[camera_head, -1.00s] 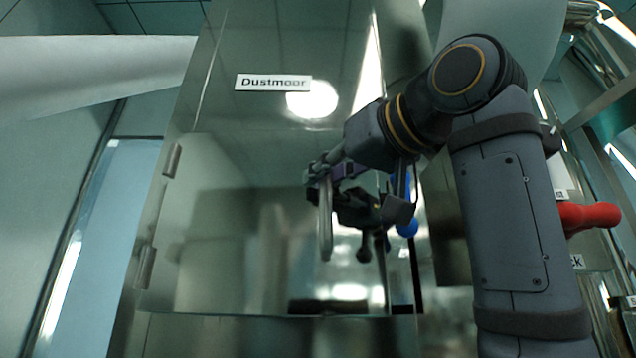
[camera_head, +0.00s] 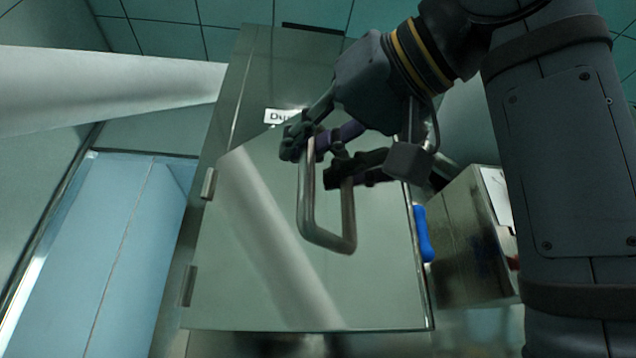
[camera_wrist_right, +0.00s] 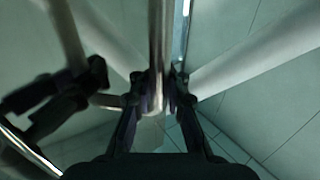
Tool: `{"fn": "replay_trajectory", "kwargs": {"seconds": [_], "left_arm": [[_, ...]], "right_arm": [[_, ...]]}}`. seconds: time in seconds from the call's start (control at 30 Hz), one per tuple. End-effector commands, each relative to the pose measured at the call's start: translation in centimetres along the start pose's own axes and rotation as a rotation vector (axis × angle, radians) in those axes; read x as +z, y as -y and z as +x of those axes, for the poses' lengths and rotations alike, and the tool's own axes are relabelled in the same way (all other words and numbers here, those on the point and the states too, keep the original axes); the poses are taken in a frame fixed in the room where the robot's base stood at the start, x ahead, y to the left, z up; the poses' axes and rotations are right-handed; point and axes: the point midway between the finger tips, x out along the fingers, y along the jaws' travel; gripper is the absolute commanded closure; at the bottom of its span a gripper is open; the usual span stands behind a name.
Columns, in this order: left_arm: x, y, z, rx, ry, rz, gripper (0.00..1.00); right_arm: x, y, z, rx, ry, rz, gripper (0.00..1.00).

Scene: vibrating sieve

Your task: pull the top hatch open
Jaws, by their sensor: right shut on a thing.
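The top hatch (camera_head: 250,270) is a polished metal panel with hinges on its left side. It stands swung out from the machine body, its right edge toward me. Its D-shaped metal handle (camera_head: 328,240) sticks out near the middle. My right gripper (camera_head: 318,157) is shut on the upper part of the handle. In the right wrist view the two fingers (camera_wrist_right: 155,100) close on either side of the handle bar (camera_wrist_right: 158,40), and a dark reflection of them shows on the panel at left. My left gripper is not in view.
A sign (camera_head: 280,115) on the machine front is partly covered. A blue part (camera_head: 423,232) stands beside the hatch's right edge. A metal box (camera_head: 460,240) is at right behind my arm. A pale beam-like shape (camera_head: 100,88) crosses the upper left.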

Motion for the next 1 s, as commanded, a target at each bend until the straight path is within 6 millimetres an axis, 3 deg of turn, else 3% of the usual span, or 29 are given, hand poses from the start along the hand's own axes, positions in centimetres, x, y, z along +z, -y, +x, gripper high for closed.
{"fn": "replay_trajectory", "kwargs": {"seconds": [0.2,0.6,0.63,0.73,1.0], "left_arm": [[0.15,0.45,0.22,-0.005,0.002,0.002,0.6],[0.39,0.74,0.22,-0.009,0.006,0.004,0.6],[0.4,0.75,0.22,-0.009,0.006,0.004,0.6],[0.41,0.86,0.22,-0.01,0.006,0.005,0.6],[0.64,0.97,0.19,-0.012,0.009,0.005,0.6]], "right_arm": [[0.12,1.19,-0.1,-0.002,0.002,-0.002,1.0],[0.12,1.32,-0.09,-0.001,0.003,-0.002,1.0],[0.12,1.32,-0.09,-0.001,0.003,-0.002,0.88],[0.1,1.31,-0.08,-0.001,0.002,-0.002,0.75],[0.07,1.27,-0.06,-0.001,0.002,-0.001,0.75]]}}
